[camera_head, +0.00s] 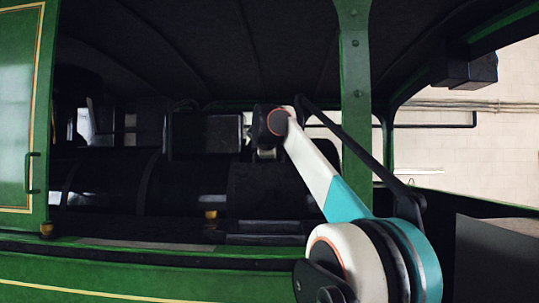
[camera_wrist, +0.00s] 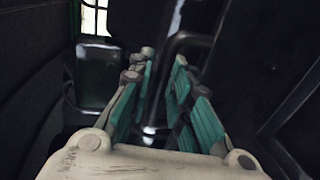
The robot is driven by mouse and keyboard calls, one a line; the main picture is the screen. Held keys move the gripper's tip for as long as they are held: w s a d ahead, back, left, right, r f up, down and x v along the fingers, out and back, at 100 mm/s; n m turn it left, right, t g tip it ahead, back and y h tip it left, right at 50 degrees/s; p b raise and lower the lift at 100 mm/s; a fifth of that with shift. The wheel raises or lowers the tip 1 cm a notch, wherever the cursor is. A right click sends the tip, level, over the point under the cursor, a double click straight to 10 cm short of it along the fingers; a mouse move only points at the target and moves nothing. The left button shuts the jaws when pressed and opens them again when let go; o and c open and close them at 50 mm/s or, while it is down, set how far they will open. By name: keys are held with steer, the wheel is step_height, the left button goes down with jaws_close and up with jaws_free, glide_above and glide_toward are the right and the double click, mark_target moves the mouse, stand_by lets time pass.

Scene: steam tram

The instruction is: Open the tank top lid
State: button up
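I cannot make out the tank top lid with certainty in either view; the machinery is dark. In the head view a black box (camera_head: 207,133) stands above a black cylindrical body (camera_head: 190,185), left of my wrist. In the wrist view my gripper (camera_wrist: 164,57) has its teal fingers apart. A dark curved bar (camera_wrist: 196,38) shows at and beyond the fingertips and seems to run down behind the gap. I cannot tell whether the fingers touch it. In the head view my arm reaches into the tram and the fingers are hidden.
A green post (camera_head: 355,100) stands just right of my arm. A green side wall (camera_head: 130,280) runs along the front, and a green panel (camera_head: 18,110) closes the left. A dark roof is overhead. In the wrist view a glossy dark box (camera_wrist: 97,82) is at the left.

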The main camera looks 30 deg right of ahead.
steer(key=v, duration=1.2)
stand_by(0.3)
